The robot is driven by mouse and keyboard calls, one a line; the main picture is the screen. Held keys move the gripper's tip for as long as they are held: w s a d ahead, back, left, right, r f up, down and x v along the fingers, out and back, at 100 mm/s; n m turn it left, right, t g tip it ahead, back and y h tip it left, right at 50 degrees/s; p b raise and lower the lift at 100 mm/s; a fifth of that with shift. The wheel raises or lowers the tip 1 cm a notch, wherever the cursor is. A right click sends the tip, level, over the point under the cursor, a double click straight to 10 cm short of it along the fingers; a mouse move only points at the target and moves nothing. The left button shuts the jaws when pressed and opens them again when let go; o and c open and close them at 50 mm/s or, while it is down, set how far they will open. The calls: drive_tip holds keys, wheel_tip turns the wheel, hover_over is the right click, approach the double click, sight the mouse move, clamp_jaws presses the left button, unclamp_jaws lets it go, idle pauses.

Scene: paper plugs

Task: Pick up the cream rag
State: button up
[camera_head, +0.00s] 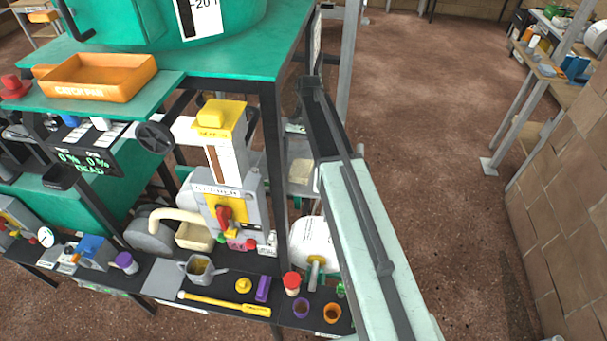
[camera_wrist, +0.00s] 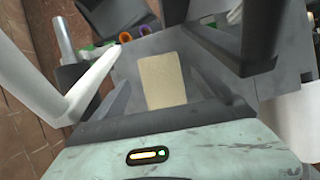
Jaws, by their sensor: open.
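The cream rag (camera_wrist: 162,82) lies flat as a pale rectangle on a grey surface in the wrist view. A cream patch that looks like the same rag (camera_head: 301,171) shows in the head view, low between the green table's leg and my arm. My gripper (camera_wrist: 157,70) is open, with its jaws spread to either side of the rag in the picture. Nothing is between the jaws' tips that I can see held. The gap in height between jaws and rag is hard to tell.
A green table (camera_head: 225,62) with an orange catch pan (camera_head: 95,75) stands at the left. A dark low bench (camera_head: 218,297) holds cups, a yellow bat-like tool and other small items. A tiled wall (camera_head: 565,190) is at the right. The brown floor between is clear.

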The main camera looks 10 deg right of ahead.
sight(300, 170)
drive_tip(key=b+x, duration=0.2)
drive_tip(key=x, duration=0.1)
drive_tip(key=shift+w+f, duration=0.1)
drive_tip(key=shift+f, duration=0.2)
drive_tip(key=shift+r, duration=0.2)
drive_tip(key=shift+c, duration=0.4)
drive_tip(key=c, duration=1.4)
drive_tip(key=shift+w+d+r+p, duration=1.05)
drive_tip(key=shift+w+r+p, duration=0.3)
drive_tip(key=shift+w, duration=0.75)
drive_tip(key=shift+w+d+r+p, duration=1)
drive_tip(key=shift+w+r+p, duration=0.35)
drive_tip(key=shift+w, duration=0.7)
drive_tip(key=shift+w+d+r+p, duration=1.05)
drive_tip(key=shift+w+r+p, duration=0.3)
drive_tip(key=shift+w, duration=0.75)
